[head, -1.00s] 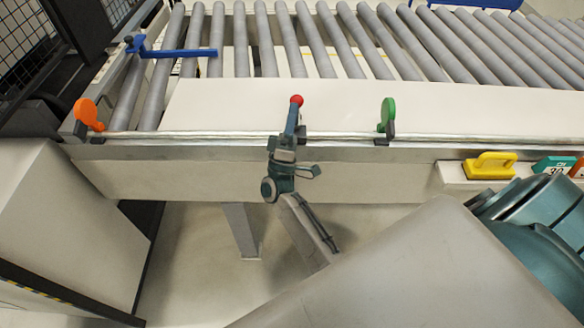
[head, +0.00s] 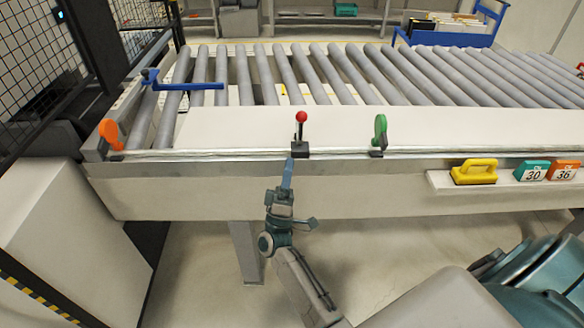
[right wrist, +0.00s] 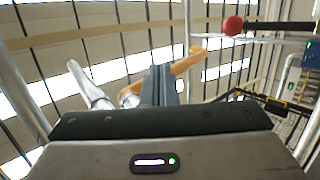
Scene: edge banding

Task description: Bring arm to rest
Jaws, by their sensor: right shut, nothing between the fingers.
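My right arm comes up from the lower middle of the head view, and its gripper (head: 286,172) points up toward the front edge of the conveyor bench. Its fingers are shut together with nothing between them. The tips are just below and left of a small lever with a red ball knob (head: 301,117). The lever stands upright on a black base. In the right wrist view the shut fingers (right wrist: 166,86) are in the middle, and the red knob (right wrist: 233,25) is at upper right, apart from them. My left gripper is not in view.
A roller conveyor (head: 345,75) with a pale panel (head: 240,127) in front spans the view. An orange paddle (head: 110,134) and a green paddle (head: 380,128) stand on the edge. A yellow handled block (head: 474,171) sits on a right-hand shelf. Floor below the bench is open.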

